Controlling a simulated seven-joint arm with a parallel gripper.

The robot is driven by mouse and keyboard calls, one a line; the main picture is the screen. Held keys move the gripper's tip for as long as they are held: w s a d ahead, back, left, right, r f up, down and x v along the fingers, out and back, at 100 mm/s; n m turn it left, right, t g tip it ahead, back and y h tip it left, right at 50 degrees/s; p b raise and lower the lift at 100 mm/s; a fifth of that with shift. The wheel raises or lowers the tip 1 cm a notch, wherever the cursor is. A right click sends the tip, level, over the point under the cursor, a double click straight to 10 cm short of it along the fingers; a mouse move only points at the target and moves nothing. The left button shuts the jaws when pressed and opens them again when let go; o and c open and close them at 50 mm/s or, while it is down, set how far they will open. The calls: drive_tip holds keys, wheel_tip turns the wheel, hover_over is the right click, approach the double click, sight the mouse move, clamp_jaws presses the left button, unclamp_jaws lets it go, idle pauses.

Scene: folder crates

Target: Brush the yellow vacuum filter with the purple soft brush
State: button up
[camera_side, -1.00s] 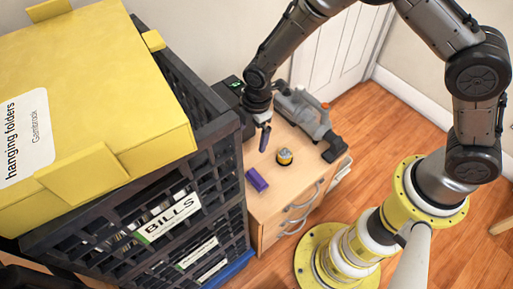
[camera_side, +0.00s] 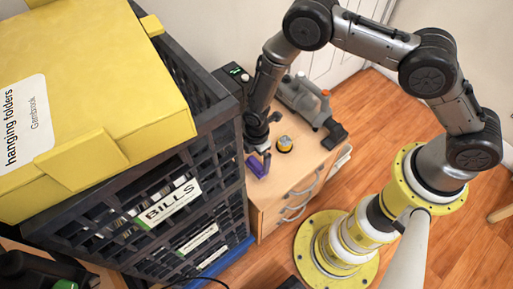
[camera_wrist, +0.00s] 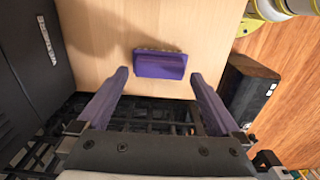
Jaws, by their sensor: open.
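The purple soft brush (camera_wrist: 160,64) lies on the wooden cabinet top. In the wrist view it sits just beyond and between my fingertips, with clear space on both sides. My gripper (camera_wrist: 158,82) is open and empty, with two purple-grey fingers. In the side view my gripper (camera_side: 260,160) is right at the brush (camera_side: 257,166) and partly covers it. The yellow vacuum filter (camera_side: 285,143), a small round piece with a dark base, stands on the cabinet top to the right of my gripper, apart from it.
A grey handheld vacuum (camera_side: 305,100) lies behind the filter. Stacked black crates (camera_side: 215,150) with a yellow folder box (camera_side: 90,90) on top rise close on the left. The cabinet top (camera_side: 312,158) is bare near its front right edge.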

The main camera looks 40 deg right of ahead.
sight(257, 163)
drive_tip(key=shift+f, duration=1.15)
drive_tip(key=shift+c, duration=0.3)
drive_tip(key=c, duration=1.2)
drive_tip(key=shift+r, duration=0.2)
drive_tip(key=shift+r, duration=2.85)
